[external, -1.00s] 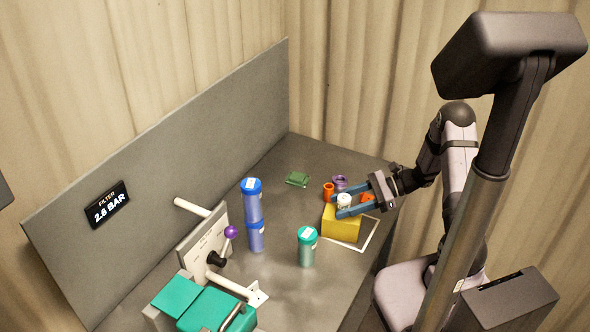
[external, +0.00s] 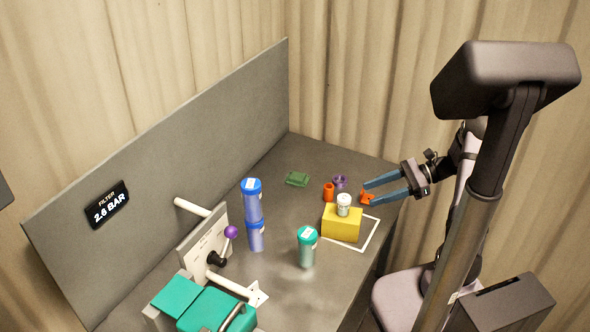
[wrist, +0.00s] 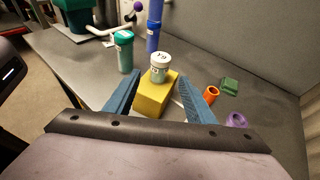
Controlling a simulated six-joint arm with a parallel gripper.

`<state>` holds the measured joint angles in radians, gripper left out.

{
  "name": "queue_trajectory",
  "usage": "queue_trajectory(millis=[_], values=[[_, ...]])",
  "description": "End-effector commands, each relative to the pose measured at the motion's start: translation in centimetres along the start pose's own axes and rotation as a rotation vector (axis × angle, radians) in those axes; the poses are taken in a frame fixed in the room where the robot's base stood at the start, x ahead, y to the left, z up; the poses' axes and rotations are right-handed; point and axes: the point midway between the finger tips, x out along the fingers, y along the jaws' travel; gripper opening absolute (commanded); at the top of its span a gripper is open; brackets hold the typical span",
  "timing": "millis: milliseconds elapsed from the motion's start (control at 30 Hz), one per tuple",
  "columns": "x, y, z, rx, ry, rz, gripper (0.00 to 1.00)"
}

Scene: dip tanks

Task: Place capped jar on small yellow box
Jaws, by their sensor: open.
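The small capped jar (external: 344,205) stands upright on top of the small yellow box (external: 341,226), which sits on the grey bench. In the wrist view the jar (wrist: 160,68) has a white cap with dark lettering, and the yellow box (wrist: 152,100) is under it. My gripper (external: 370,190) is open and empty, to the right of the jar and apart from it. In the wrist view its two blue fingers (wrist: 161,95) are spread wide, with the box and jar seen beyond and between them.
A green-capped jar (external: 307,247) and stacked blue jars (external: 253,212) stand left of the box. Orange parts (external: 328,192), a purple ring (external: 340,182) and a green block (external: 297,179) lie behind it. A white outline (external: 368,238) marks the bench. Valve pipework is at the left.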

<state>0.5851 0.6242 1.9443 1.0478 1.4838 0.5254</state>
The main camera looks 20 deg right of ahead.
Motion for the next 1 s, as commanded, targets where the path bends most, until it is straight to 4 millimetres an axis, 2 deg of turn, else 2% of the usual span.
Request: queue_trajectory(millis=[233,367,467,567,733,800,900,1000], values=[[-1.5,0.0,0.0,0.000,0.000,0.000,0.50],[-1.5,0.2,0.1,-0.006,0.008,0.008,0.50],[-0.7,1.2,-0.1,-0.040,0.053,0.045,0.50],[0.7,3.6,-0.6,-0.128,0.154,0.132,0.50],[2.2,9.7,-2.8,-0.427,0.419,0.383,0.50],[1.9,11.9,-4.0,-0.597,0.531,0.507,0.50],[0.9,14.1,-5.5,-0.853,0.666,0.679,0.50],[-0.3,15.0,-6.5,-1.096,0.765,0.827,0.50]])
